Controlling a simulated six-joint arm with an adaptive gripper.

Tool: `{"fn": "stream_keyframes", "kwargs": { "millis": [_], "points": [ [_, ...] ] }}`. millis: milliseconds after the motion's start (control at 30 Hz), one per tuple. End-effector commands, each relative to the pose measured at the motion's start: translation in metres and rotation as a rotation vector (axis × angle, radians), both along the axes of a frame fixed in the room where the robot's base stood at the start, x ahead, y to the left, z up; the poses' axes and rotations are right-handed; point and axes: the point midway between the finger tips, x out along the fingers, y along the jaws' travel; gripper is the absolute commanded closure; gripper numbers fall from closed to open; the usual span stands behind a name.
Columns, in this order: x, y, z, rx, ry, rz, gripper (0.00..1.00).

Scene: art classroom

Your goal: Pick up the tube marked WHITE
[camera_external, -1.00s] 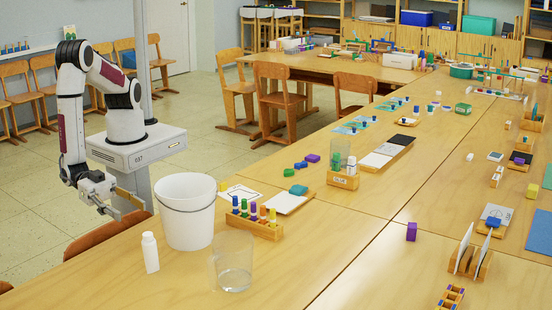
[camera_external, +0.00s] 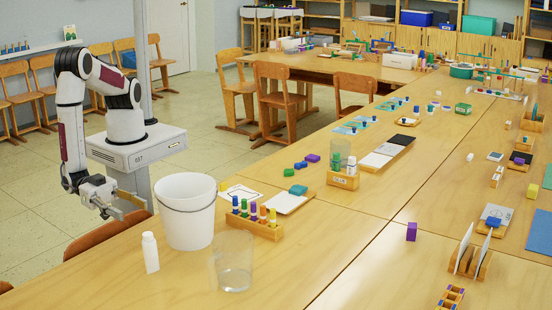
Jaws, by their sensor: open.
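No lettering is readable from here, so I cannot tell which item is the tube marked WHITE. A wooden rack (camera_external: 268,234) on the near table holds several upright tubes (camera_external: 253,211) with coloured caps. A small white bottle (camera_external: 150,254) stands upright left of the rack, in front of the white bucket. My gripper (camera_external: 130,209) is open and empty, off the table's left edge, above a chair back. It is left of the bucket and well apart from the rack and the bottle.
A white bucket (camera_external: 186,216) stands between my gripper and the rack. A clear glass beaker (camera_external: 234,270) stands in front of the rack. A wooden holder (camera_external: 342,180) with a glass jar and coloured blocks (camera_external: 300,165) lie behind it. The table's near middle is clear.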

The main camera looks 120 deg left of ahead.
Motion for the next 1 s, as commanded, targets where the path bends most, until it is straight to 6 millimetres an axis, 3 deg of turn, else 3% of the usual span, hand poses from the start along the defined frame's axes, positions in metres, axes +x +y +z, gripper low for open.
{"fn": "stream_keyframes", "kwargs": {
  "millis": [567,800,1000],
  "points": [
    [0.000,0.000,-0.057,0.001,0.001,0.000,0.55],
    [0.022,0.000,-0.057,-0.001,0.000,0.001,0.55],
    [0.025,-0.001,-0.057,-0.001,0.000,0.000,0.55]
  ]
}}
